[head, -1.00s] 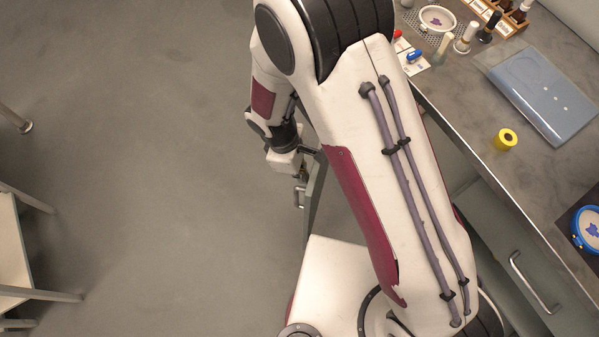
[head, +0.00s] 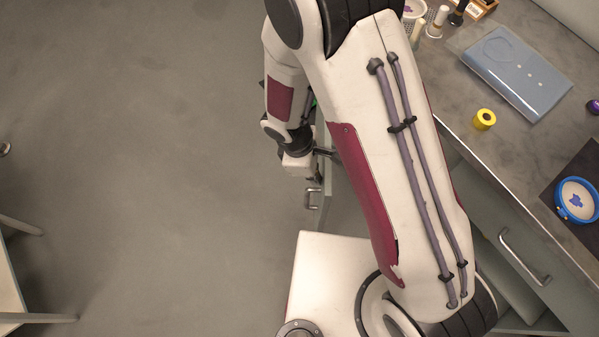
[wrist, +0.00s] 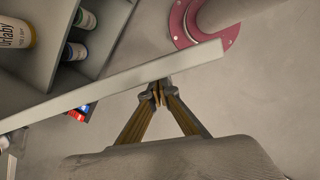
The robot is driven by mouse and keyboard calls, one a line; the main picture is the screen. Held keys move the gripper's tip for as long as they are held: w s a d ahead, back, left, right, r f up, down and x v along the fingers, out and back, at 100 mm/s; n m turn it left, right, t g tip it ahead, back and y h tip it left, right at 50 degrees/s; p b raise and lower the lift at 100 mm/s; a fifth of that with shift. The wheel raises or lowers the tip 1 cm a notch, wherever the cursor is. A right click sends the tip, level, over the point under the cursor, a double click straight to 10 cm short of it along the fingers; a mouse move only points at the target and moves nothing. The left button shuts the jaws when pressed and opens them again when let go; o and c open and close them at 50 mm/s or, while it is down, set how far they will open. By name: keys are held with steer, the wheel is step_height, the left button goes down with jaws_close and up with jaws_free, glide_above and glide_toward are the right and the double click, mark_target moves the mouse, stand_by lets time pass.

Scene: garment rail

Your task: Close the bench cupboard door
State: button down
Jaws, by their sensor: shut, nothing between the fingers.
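The bench cupboard door (head: 324,189) stands open, seen edge-on in the head view, with a metal handle (head: 312,198) on its outer left face. In the wrist view the door (wrist: 110,88) is a long pale board slanting across the picture. My gripper (wrist: 158,94) is shut and empty, its fingertips at the door's edge. They look very close to it or touching; I cannot tell which. In the head view my arm hides much of the door and most of the cupboard opening.
The bench top (head: 455,115) carries a yellow roll (head: 484,119), a blue folder (head: 515,72) and a blue hoop (head: 577,200). A drawer handle (head: 524,257) sticks out from its front. Bottles (wrist: 16,32) stand inside the cupboard. The floor (head: 150,150) left of the door is clear.

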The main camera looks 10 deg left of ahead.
steer(key=w+d+n, duration=0.1)
steer(key=w+d, duration=0.3)
steer(key=d, duration=0.8)
steer(key=w+d+n, duration=0.2)
steer(key=w+d, duration=0.3)
steer(key=d, duration=0.8)
steer(key=shift+d+t, duration=0.3)
steer(key=shift+t, duration=0.1)
steer(key=shift+s+a, duration=0.1)
steer(key=s+a+r, duration=0.4)
steer(key=r, duration=0.5)
steer(key=shift+a+r, duration=0.4)
stand_by(1.0)
